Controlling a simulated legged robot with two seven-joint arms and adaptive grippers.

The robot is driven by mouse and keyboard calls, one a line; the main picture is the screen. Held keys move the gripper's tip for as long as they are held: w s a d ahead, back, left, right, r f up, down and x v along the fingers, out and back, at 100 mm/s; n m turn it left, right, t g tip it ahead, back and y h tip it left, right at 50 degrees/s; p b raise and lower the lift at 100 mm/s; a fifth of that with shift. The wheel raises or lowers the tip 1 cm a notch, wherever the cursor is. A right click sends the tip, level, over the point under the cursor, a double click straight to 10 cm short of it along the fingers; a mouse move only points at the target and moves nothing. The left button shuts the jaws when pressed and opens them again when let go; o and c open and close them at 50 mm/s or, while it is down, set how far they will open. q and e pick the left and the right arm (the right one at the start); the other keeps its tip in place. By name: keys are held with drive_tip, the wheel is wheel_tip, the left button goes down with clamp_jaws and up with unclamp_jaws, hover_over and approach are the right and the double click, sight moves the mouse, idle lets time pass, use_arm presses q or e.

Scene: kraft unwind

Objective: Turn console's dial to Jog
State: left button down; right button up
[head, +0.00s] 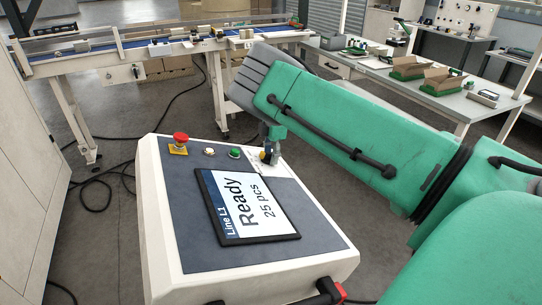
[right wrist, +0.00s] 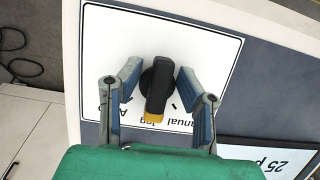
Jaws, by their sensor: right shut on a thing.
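The console (head: 185,225) stands in the middle of the head view. Its dial (right wrist: 157,85) is a black knob with a yellow tip on a white label plate (right wrist: 215,52). In the right wrist view the yellow tip points down and slightly left, toward the upside-down "Jog" lettering. "Manual" lies to its right, and partly hidden lettering lies to its left. My right gripper (right wrist: 157,80) is shut on the dial, one blue-grey finger on each side. In the head view my right gripper (head: 270,150) is at the console's far right corner and mostly hides the dial. My left gripper is out of view.
The console screen (head: 245,205) reads "Line L1 Ready 25 pcs". A red emergency button (head: 180,140), a pale button (head: 209,151) and a green button (head: 234,152) line the far edge. A conveyor (head: 150,52) and a bench with cartons (head: 445,80) stand behind.

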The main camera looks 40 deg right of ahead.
drive_tip(key=shift+w+a+r, duration=0.1)
drive_tip(key=shift+w+r, duration=0.15)
drive_tip(key=shift+w, duration=0.05)
drive_tip(key=o, duration=0.8)
drive_tip(key=shift+a, duration=0.1)
drive_tip(key=shift+s+f, duration=0.1)
drive_tip(key=r, duration=0.4)
drive_tip(key=d+r, duration=0.1)
drive_tip(key=r, duration=0.7)
drive_tip(key=shift+s+d, duration=0.15)
drive_tip(key=shift+d+f, duration=0.1)
